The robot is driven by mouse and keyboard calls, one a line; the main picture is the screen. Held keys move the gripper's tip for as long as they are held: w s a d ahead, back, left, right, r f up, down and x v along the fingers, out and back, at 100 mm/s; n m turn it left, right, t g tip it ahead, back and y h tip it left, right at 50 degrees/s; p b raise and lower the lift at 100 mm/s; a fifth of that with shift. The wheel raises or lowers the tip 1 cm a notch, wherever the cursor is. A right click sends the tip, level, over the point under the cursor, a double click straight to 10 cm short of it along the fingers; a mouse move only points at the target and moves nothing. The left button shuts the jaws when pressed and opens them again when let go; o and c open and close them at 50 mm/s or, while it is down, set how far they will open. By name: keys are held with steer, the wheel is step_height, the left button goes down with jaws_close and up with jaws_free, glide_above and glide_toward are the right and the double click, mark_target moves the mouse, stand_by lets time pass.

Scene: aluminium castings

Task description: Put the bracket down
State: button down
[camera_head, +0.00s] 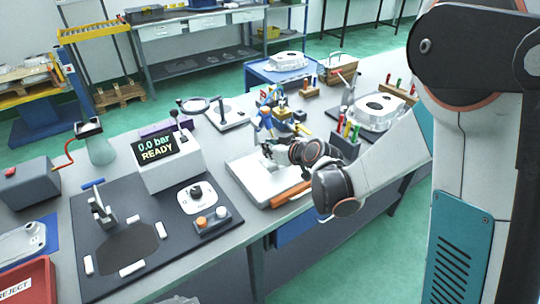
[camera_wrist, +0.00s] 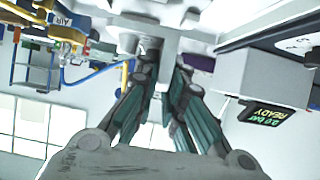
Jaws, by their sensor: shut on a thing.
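My gripper (camera_head: 268,151) is low over the white plate (camera_head: 254,184) in the middle of the bench. In the wrist view its dark, green-lined fingers (camera_wrist: 166,58) converge on a pale grey piece (camera_wrist: 165,36), which appears to be the bracket. The fingers are shut on it. In the head view the bracket is too small and too hidden behind the gripper to make out. I cannot tell whether it touches the plate.
A pressure tester (camera_head: 166,160) reading "0.0 bar READY" stands left of the plate, with a dark mat (camera_head: 200,250) in front. Blue and yellow air fittings (camera_head: 268,112) stand just behind the gripper. A tool holder (camera_head: 346,143) stands close right. An orange-brown bar lies along the plate's front edge.

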steer(key=shift+f, duration=1.05)
steer(key=shift+d+b, duration=0.1)
steer(key=shift+b, duration=0.2)
steer(key=shift+f, duration=0.2)
steer(key=c, duration=1.7)
jaws_free()
steer(key=shift+r, duration=0.1)
steer(key=shift+r, duration=0.15)
steer(key=shift+s+d+r, duration=0.2)
steer(key=shift+s, duration=0.05)
steer(key=p+v, duration=0.3)
steer(key=v, duration=0.8)
steer(key=shift+s, duration=0.2)
